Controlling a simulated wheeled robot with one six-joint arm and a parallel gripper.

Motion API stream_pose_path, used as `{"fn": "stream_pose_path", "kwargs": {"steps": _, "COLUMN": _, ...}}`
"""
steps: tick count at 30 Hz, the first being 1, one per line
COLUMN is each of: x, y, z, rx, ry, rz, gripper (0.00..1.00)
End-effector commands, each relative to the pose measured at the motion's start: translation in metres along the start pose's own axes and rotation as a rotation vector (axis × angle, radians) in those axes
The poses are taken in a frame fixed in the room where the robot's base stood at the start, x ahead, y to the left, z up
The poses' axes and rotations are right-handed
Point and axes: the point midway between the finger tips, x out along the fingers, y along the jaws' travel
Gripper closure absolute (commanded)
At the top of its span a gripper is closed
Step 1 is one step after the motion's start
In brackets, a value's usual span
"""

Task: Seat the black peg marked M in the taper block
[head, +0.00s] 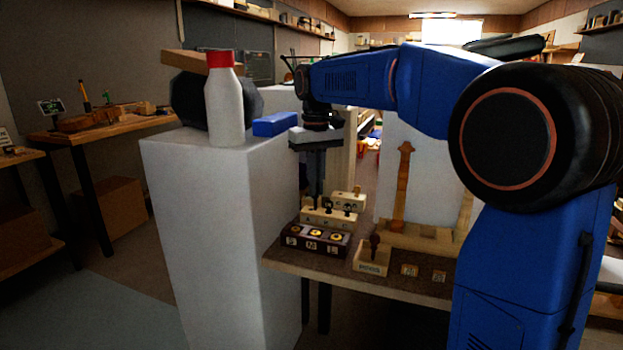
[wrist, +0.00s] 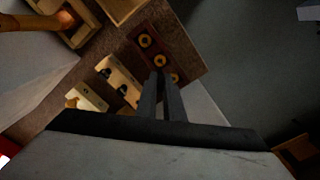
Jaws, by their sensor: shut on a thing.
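The dark block marked S, M, L (head: 315,241), with a gold-ringed hole by each letter, sits at the bench's front left. It also shows in the wrist view (wrist: 186,52). Behind it is a pale rack (head: 338,219) with black pegs (wrist: 122,89); their marks are too small to read. My gripper (head: 316,205) points down over the rack's left end. In the wrist view its fingers (wrist: 160,76) are nearly together beside the dark block, overlapping it in the picture. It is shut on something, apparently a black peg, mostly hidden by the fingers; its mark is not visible.
A second pale rack (head: 345,200) stands behind the first. A small open box (head: 372,262) and small labelled tiles (head: 410,270) are to the right. A tall white pedestal (head: 205,200) with a red-capped bottle (head: 224,105) and blue box (head: 275,124) stands close left of my gripper.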

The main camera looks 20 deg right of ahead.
Motion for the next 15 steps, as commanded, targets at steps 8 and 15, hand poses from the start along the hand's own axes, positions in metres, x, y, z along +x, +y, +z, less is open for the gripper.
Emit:
{"fn": "stream_pose_path", "kwargs": {"steps": 8, "x": -0.0001, "y": 0.0, "z": 0.0001, "rx": 0.0, "ry": 0.0, "rz": 0.0, "gripper": 1.0}}
{"fn": "stream_pose_path", "kwargs": {"steps": 15, "x": 0.0068, "y": 0.0, "z": 0.0006, "rx": 0.0, "ry": 0.0, "rz": 0.001, "gripper": 1.0}}
